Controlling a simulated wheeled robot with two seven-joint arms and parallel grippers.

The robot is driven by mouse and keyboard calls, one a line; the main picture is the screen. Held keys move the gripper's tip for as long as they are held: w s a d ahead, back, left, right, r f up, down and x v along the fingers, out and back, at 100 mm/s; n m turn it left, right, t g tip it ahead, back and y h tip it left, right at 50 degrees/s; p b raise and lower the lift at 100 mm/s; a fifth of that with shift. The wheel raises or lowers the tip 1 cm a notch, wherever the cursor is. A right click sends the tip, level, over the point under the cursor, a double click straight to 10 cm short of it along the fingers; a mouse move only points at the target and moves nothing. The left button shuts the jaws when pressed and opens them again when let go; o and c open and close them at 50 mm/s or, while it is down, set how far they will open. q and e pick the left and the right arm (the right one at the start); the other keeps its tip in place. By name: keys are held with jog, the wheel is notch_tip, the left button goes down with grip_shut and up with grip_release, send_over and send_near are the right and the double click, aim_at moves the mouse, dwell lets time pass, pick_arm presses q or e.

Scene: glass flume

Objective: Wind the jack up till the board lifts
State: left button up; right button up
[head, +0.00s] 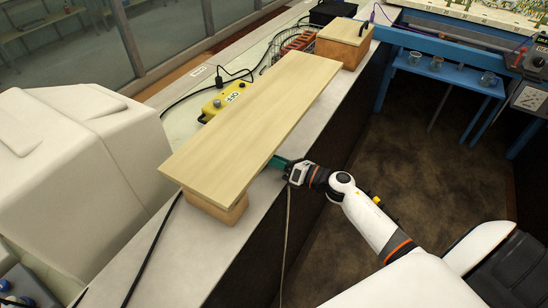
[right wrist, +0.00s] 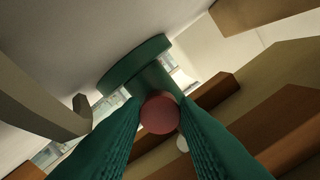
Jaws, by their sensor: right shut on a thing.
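A pale wooden board (head: 255,125) lies lengthwise along the bench, its near end over a wooden block (head: 218,207). My right gripper (head: 283,163) reaches in at the board's right edge, low beside it. In the right wrist view its green ribbed fingers (right wrist: 160,125) are shut on a round red knob (right wrist: 159,113). A green disc with a thick stem (right wrist: 137,65) is just behind the knob and seems to be part of the jack. The rest of the jack is hidden under the board in the head view. I cannot tell whether the board touches its supports. My left gripper is not in view.
A wooden box (head: 340,52) stands by the board's far end. A yellow device (head: 222,102) with a cable and a wire basket (head: 290,45) lie left of the board. A white casing (head: 85,165) is at left. A blue frame (head: 440,72) with cups stands at right.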

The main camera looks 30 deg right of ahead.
jog(key=m+p, duration=0.1)
jog(key=m, duration=0.3)
jog(key=shift+r+m, duration=0.1)
jog(key=shift+m, duration=0.3)
jog(key=m+p, duration=0.2)
jog(key=m, duration=0.3)
jog(key=shift+r, duration=0.1)
jog(key=m+p, duration=0.1)
jog(key=m, duration=0.3)
jog(key=shift+m, duration=0.4)
jog(key=shift+m+p, duration=0.7)
jog(key=shift+m, duration=1.4)
jog(key=o, duration=1)
